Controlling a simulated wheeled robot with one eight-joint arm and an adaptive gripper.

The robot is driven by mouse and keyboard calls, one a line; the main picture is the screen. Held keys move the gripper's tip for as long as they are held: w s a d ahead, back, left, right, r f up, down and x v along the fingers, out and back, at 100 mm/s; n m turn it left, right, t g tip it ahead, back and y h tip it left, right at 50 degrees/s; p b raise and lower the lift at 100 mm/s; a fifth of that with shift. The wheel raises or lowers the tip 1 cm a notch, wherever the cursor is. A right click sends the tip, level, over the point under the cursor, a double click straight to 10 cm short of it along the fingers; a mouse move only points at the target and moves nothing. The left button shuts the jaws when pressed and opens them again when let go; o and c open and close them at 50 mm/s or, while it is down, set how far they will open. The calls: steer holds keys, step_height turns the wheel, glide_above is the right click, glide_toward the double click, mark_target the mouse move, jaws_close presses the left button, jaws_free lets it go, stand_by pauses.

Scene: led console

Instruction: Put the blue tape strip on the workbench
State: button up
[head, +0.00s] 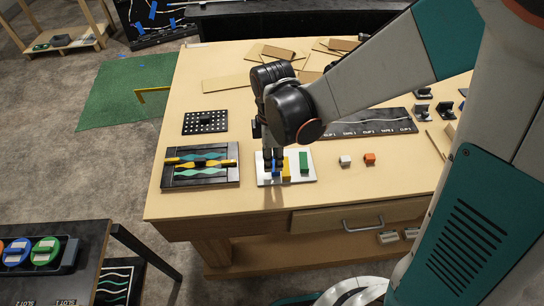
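A small blue strip-like piece (275,171) shows on the white plate (307,178) on the wooden workbench (215,203). It is partly hidden by my gripper (273,163), which points down right over it. The fingertips are at or around the piece. I cannot tell whether they touch it or are closed on it. A yellow piece (287,172) and a green piece (303,162) stand to its right on the same plate. Other small blue strips (140,28) show on a dark panel at the far upper left.
A black tray with coloured wavy strips (180,184) lies left of the plate, with a dotted black board (205,123) behind it. A white block (345,160) and an orange block (369,159) are to the right. The bench's front edge near the plate is bare.

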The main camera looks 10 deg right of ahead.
mark_target(272, 172)
step_height(272, 172, up, 7)
steer(key=p, duration=0.4)
steer(key=shift+f, duration=0.1)
steer(key=w+d+r+m+t+y, duration=0.1)
steer(key=w+r+m+t, duration=0.1)
steer(key=w+m, duration=0.15)
steer(key=s+d+m+t+h+b, duration=0.1)
steer(key=s+d+m+t+b, duration=0.4)
steer(key=s+d+m+b, duration=0.7)
steer(key=shift+s+m, duration=0.4)
steer(key=shift+m, duration=0.45)
steer(key=shift+r, duration=0.1)
